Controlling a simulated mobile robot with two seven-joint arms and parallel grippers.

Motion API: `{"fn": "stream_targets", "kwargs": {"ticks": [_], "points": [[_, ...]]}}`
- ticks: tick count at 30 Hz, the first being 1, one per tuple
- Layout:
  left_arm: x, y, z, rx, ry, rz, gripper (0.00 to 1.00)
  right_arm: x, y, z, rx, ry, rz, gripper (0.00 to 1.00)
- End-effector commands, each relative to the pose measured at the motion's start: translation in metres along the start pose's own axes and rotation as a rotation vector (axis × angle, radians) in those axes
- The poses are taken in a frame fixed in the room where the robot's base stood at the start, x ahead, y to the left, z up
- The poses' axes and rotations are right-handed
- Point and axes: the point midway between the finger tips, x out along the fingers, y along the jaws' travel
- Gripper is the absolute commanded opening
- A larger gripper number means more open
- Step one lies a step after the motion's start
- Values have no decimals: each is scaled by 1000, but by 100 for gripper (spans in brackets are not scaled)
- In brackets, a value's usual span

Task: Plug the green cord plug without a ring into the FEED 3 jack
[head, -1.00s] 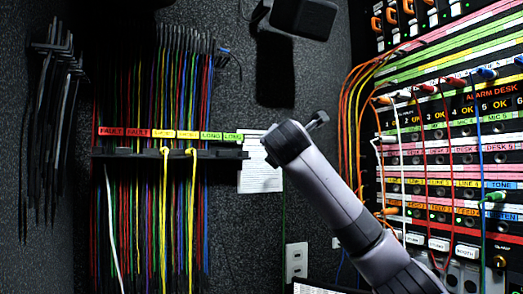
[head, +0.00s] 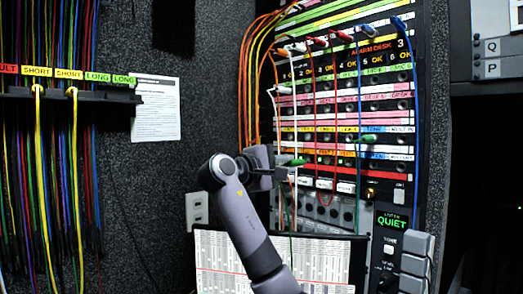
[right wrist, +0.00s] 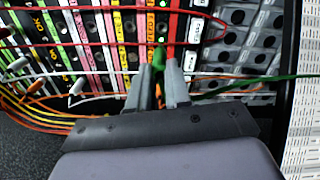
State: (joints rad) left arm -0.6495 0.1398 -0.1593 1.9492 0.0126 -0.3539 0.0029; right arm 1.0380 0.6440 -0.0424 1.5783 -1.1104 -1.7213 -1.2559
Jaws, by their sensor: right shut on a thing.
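My right gripper (head: 282,165) is at the lower left of the jack panel (head: 405,120). In the right wrist view its two grey fingers (right wrist: 158,82) are shut on a green plug (right wrist: 158,58), whose tip points at the panel; I cannot tell whether it touches. This plug also shows in the head view (head: 297,162). A green cord (right wrist: 250,84) runs off to the right. Another green plug (head: 369,139) sits in the panel further right. Any ring on the held plug is hidden or too small to see. The FEED 3 label is not readable now. My left gripper is out of view.
White, red and orange cords hang across the panel front. A blue cord (head: 414,90) hangs on its right. A printed sheet or screen (head: 330,262) stands below. A cord rack (head: 70,93) with labelled cords is at the left.

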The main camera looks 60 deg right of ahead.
Motion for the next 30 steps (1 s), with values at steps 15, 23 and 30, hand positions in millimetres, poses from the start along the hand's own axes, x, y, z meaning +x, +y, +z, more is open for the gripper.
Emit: {"fn": "stream_targets", "kwargs": {"ticks": [15, 23, 30], "points": [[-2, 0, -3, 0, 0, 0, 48, 1, -3, 4, 11, -22, -2, 0], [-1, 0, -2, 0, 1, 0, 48, 23, -4, 4, 10, -25, -2, 0], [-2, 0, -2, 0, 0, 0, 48, 46, -4, 5, 9, -25, -3, 0]]}}
